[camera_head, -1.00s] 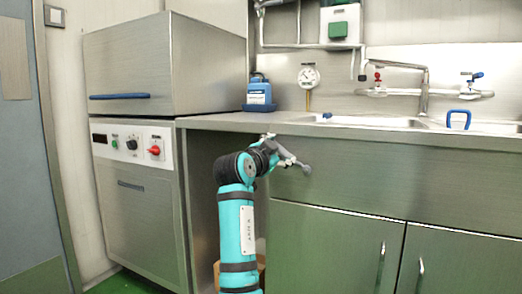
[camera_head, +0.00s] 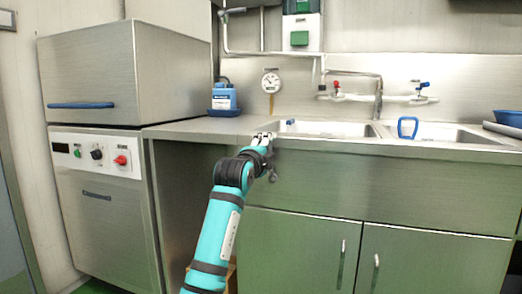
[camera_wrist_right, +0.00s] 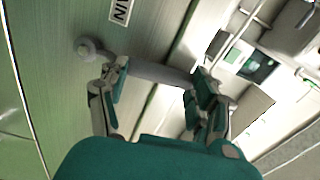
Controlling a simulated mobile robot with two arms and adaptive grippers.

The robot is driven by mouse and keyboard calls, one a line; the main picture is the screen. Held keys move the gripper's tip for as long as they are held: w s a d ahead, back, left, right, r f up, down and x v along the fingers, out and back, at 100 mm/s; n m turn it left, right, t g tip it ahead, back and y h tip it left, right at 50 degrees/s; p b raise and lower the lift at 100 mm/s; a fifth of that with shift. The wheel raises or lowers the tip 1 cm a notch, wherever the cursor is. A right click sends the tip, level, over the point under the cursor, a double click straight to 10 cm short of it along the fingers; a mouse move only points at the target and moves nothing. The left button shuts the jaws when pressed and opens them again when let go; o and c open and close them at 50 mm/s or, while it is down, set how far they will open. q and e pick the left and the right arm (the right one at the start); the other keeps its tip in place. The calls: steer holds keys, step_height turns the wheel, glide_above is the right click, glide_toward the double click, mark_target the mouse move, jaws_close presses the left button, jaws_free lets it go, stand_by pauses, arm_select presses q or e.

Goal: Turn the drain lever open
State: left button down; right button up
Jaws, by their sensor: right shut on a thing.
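The drain lever is a grey bar with a round hub (camera_head: 272,175) on the front panel of the steel sink counter. In the right wrist view the lever (camera_wrist_right: 160,73) runs from its hub across to my fingers, beside a partly visible label ending in "AIN" (camera_wrist_right: 121,11). My right gripper (camera_head: 264,138) is just above the hub, at the counter's front edge, shut on the lever. It also shows in the right wrist view (camera_wrist_right: 160,92). The lever stands nearly upright from the hub; my gripper hides its upper part. My left gripper is not in view.
The counter's front edge (camera_head: 215,134) is close to my right gripper. A steel cabinet with a red knob (camera_head: 121,160) stands at left. Cupboard doors (camera_head: 290,240) are below.

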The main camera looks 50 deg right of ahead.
steer(key=shift+s+d+m, duration=0.2)
steer(key=shift+s+m, duration=0.25)
steer(key=shift+m, duration=0.15)
steer(key=o, duration=1.7)
steer(key=shift+o, duration=0.2)
steer(key=v, duration=0.7)
steer(key=shift+a, duration=0.2)
steer(key=shift+s, duration=0.1)
